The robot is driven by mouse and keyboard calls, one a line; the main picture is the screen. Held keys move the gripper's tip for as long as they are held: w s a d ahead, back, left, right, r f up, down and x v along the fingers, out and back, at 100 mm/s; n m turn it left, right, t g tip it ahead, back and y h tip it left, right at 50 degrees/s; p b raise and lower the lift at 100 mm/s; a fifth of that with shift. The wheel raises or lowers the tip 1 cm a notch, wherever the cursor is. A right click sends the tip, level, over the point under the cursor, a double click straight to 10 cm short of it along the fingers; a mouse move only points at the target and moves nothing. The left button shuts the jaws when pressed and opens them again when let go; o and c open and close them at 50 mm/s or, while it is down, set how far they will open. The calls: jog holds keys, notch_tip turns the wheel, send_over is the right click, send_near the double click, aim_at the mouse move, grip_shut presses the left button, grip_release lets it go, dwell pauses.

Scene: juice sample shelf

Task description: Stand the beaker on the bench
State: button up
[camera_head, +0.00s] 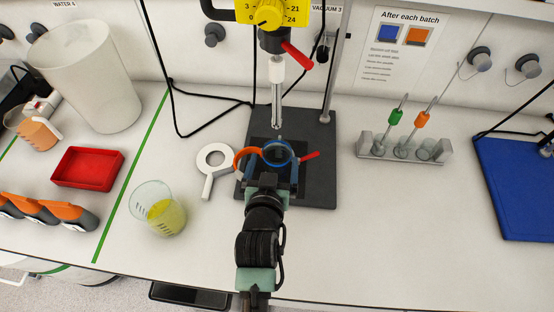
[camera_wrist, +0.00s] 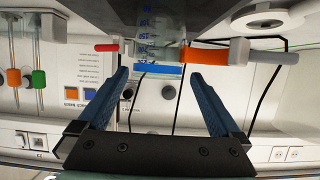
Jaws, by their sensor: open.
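A clear beaker (camera_wrist: 150,28) with blue graduation marks and a blue band sits at the mixer stand, with an orange holder part (camera_wrist: 200,55) beside it. In the head view its round blue rim (camera_head: 278,152) shows under the mixer shaft (camera_head: 277,105), above the black stand base (camera_head: 318,185). My gripper (camera_head: 271,170) is open in front of the beaker. In the wrist view the blue fingers (camera_wrist: 158,73) point toward it, one to each side, with gaps visible. Whether they reach around it, and what is in it, I cannot tell.
A second beaker with yellow liquid (camera_head: 165,215) stands on the bench at left, near the green line (camera_head: 130,180). A white ring-shaped part (camera_head: 207,180) lies beside the stand. A rack (camera_head: 405,150) and a blue mat (camera_head: 515,190) are at right. The front right bench is clear.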

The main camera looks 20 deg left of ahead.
aim_at(278, 144)
jog(key=shift+p+x, duration=0.45)
jog(key=shift+x, duration=1.85)
jog(key=shift+d, duration=0.15)
jog(key=c, duration=1.4)
jog(key=shift+o, duration=0.2)
jog(key=shift+s+d+r, duration=0.15)
jog(key=shift+s+r, duration=0.35)
jog(key=shift+r, duration=0.05)
jog(key=r+b+v, duration=0.1)
jog(key=v, duration=1.3)
jog(key=shift+r+b, duration=0.3)
jog(key=shift+r, duration=0.05)
